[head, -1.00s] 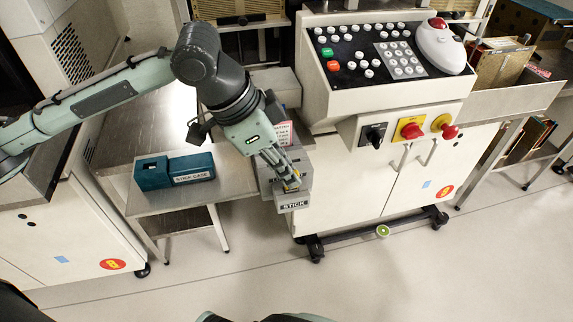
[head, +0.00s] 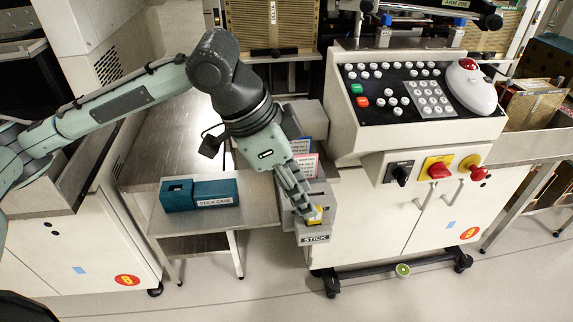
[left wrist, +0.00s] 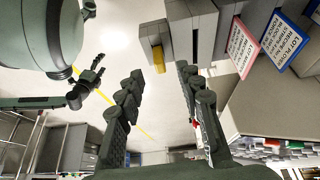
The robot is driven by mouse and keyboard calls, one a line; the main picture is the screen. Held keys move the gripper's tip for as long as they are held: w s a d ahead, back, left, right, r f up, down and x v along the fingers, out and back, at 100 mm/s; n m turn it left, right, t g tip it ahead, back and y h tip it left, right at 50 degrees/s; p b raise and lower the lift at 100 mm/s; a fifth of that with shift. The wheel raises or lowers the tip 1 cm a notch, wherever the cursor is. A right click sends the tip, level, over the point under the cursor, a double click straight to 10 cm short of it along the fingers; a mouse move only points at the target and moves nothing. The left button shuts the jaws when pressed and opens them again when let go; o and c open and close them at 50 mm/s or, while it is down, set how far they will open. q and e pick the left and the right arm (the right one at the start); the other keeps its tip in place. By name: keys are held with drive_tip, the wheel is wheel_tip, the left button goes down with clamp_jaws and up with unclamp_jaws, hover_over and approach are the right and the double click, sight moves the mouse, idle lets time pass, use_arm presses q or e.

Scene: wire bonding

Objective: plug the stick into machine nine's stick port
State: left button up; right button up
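The yellow stick (head: 316,214) sits at the grey block labelled STICK (head: 316,238) on the front of the white machine. In the left wrist view the stick (left wrist: 158,59) shows as a yellow piece against the grey port block (left wrist: 153,36); its depth in the port cannot be told. My left gripper (head: 307,205) is right at the port. In the left wrist view its fingers (left wrist: 161,78) are spread, with a gap to the stick beyond them. My right gripper (left wrist: 101,68) hangs at the left of that view, apparently empty with fingers apart.
A teal STICK CASE (head: 200,194) stands on a metal side table (head: 165,224) left of the port. The machine's control panel (head: 405,95), with knobs below, is to the right. Red and blue framed signs (left wrist: 243,45) stand close to the gripper.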

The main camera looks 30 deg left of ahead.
use_arm(q)
drive_tip(key=v, duration=0.8)
drive_tip(key=shift+r, duration=0.1)
